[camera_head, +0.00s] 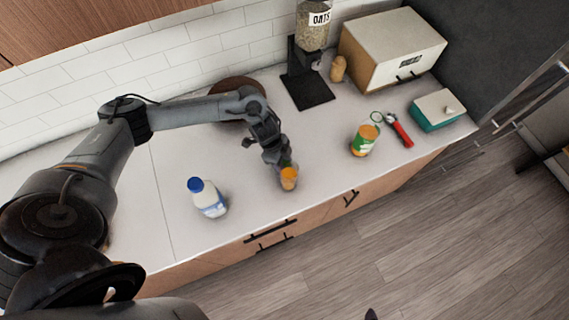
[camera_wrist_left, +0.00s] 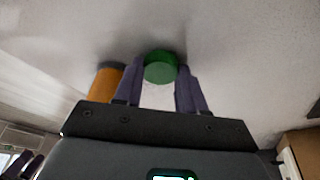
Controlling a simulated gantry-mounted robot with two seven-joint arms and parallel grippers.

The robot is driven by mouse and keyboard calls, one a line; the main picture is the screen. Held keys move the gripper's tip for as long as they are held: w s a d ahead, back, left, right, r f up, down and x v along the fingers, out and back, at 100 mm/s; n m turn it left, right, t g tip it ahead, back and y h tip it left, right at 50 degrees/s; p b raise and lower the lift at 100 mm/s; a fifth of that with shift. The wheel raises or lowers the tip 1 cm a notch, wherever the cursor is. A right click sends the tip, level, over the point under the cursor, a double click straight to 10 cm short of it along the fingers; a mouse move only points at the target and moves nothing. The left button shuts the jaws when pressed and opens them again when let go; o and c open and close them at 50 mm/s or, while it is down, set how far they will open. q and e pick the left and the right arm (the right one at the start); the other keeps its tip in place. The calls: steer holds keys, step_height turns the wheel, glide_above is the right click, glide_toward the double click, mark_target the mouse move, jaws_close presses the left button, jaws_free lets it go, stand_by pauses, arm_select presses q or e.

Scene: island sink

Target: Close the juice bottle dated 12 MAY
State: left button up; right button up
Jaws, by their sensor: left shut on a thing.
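My left gripper (camera_head: 284,162) has its fingers on either side of a round green cap (camera_wrist_left: 160,68), seen between the fingertips in the left wrist view. An orange juice bottle (camera_head: 289,179) stands on the counter just below the gripper in the head view. In the wrist view an orange cylinder (camera_wrist_left: 104,88) with a greyish top shows left of the cap, apart from it. A second bottle or jar (camera_head: 364,140), orange on top with a green and white label, stands further right. No date is legible on either. My right gripper is not in view.
A milk bottle (camera_head: 208,198) with a blue cap stands on the counter to the left. A red-handled tool (camera_head: 399,131), a teal box (camera_head: 437,110), a bread box (camera_head: 390,50) and an oats dispenser (camera_head: 313,25) are to the right and back. The counter's front edge is close.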

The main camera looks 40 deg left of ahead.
arm_select(q)
steer(key=shift+r, duration=0.1)
steer(key=shift+r, duration=0.75)
step_height(320, 180, up, 2)
steer(key=shift+r, duration=0.15)
steer(key=w+d+r+b, duration=0.1)
steer(key=w+d+r, duration=0.2)
steer(key=w+r, duration=0.4)
steer(key=shift+w+d+b, duration=0.25)
steer(key=shift+w+b, duration=0.05)
steer(key=shift+w, duration=1.8)
steer(key=shift+r, duration=0.1)
